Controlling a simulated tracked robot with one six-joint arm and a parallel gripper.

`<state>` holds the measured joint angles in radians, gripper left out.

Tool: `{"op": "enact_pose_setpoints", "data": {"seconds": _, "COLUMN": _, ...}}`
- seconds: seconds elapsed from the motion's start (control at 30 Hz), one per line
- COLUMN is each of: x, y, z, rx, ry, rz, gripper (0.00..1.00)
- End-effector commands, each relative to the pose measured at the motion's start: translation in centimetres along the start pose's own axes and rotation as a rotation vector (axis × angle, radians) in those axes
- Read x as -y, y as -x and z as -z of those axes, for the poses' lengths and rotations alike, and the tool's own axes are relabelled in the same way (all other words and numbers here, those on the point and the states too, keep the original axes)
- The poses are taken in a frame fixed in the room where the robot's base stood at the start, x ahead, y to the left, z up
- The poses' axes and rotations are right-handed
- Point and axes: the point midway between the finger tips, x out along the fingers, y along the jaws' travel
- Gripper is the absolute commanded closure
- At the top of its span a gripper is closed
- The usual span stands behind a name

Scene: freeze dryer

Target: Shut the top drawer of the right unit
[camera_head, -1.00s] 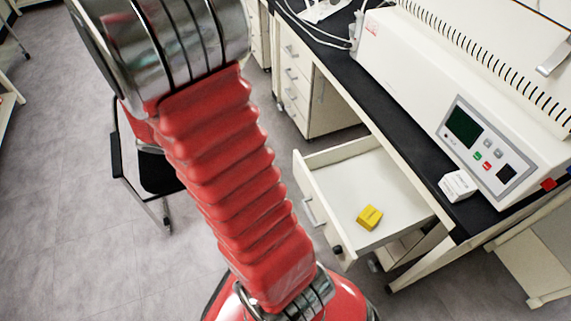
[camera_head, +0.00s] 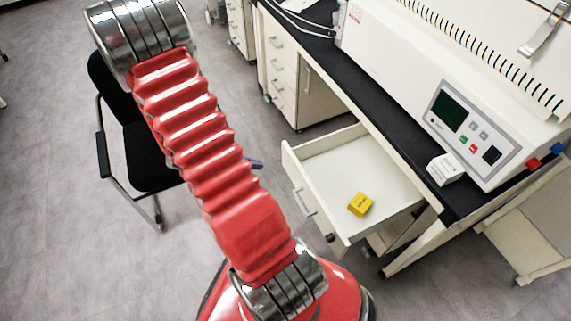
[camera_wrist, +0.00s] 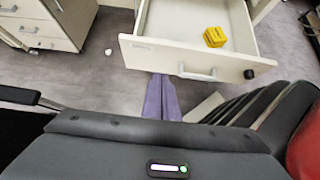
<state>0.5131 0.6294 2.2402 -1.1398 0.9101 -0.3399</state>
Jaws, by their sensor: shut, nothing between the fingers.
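The white top drawer (camera_head: 291,163) of the right unit stands pulled out from under the black bench top, with a yellow box (camera_head: 360,204) inside. In the wrist view, the drawer front (camera_wrist: 165,57) lies ahead, with its silver handle (camera_wrist: 198,76) and a black knob at the right end. The yellow box (camera_wrist: 215,37) shows there too. My gripper (camera_wrist: 162,80) is shut and empty, its purple fingers pointing at the lower edge of the drawer front, left of the handle. I cannot tell if they touch. In the head view, only a purple bit of my gripper (camera_head: 256,163) shows behind my red arm.
A black chair (camera_head: 135,130) stands left of the drawer, partly behind my arm. The black bench top (camera_head: 375,115) carries the freeze dryer (camera_head: 430,60) and a small white box (camera_head: 445,170). Another drawer cabinet (camera_head: 283,75) stands further back. Grey floor is open at left.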

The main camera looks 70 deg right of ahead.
Motion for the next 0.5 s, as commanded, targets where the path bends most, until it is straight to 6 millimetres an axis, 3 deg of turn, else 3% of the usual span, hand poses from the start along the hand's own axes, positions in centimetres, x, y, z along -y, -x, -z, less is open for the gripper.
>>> {"op": "enact_pose_setpoints", "data": {"seconds": 0.23, "x": 0.1, "y": -1.3, "z": 0.0, "rx": 0.001, "ry": 0.000, "rz": 0.002, "gripper": 1.00}}
{"op": "enact_pose_setpoints", "data": {"seconds": 0.5, "x": 0.1, "y": -5.1, "z": 0.0, "rx": 0.000, "ry": 0.000, "rz": 0.004, "gripper": 1.00}}
